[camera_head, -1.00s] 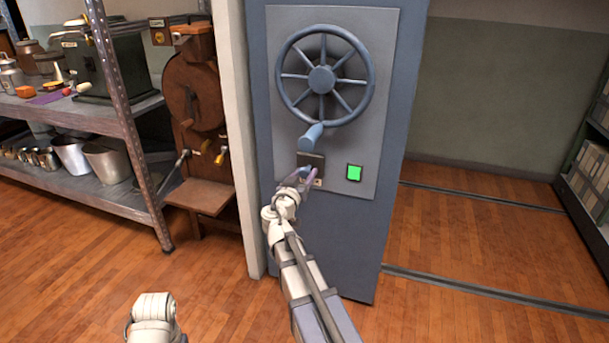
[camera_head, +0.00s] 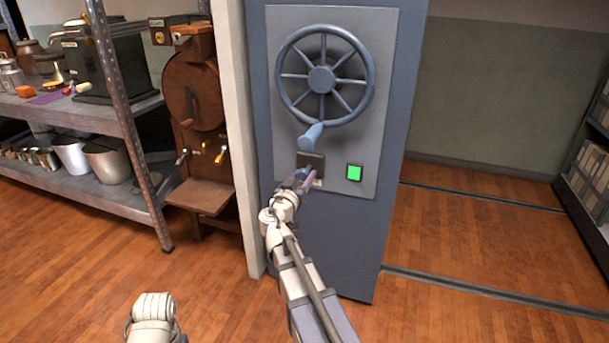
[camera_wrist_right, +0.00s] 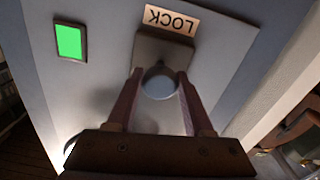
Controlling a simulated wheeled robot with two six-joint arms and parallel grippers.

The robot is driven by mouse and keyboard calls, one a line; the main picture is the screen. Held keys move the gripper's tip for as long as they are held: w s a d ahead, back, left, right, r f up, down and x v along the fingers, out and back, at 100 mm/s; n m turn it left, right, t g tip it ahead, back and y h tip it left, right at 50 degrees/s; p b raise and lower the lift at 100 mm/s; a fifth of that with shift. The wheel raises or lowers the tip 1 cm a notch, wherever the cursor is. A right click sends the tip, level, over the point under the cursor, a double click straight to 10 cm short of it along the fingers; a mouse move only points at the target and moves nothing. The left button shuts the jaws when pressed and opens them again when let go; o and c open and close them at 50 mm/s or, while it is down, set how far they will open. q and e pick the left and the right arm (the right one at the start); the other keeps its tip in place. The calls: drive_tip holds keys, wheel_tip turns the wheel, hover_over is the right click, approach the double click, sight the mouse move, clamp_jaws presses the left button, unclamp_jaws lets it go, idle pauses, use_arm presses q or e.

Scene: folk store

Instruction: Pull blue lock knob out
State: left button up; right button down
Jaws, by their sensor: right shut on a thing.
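The lock knob (camera_wrist_right: 160,82) is a rounded blue-grey knob in the right wrist view. It sits between the two fingers of my right gripper (camera_wrist_right: 160,95), in front of a square grey housing (camera_wrist_right: 163,47) with a LOCK label (camera_wrist_right: 172,20). In the head view the dark housing (camera_head: 311,160) is on the blue-grey panel, below the handwheel. My right gripper (camera_head: 304,180) is shut on the knob there, and its fingers mostly hide it. My left gripper is not in view; only a pale part of my left arm shows at the bottom.
A spoked handwheel (camera_head: 321,80) with a blue handle (camera_head: 311,135) is just above the lock. A green square (camera_head: 354,173) is to its right. A metal shelf (camera_head: 90,175) and a brown wooden machine (camera_head: 197,100) stand at left. The floor at right is clear.

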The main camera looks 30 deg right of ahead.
drive_tip(key=shift+v, duration=1.15)
drive_tip(key=shift+c, duration=1.4)
unclamp_jaws()
drive_tip(key=v, duration=0.7)
drive_tip(key=shift+s+a, duration=0.3)
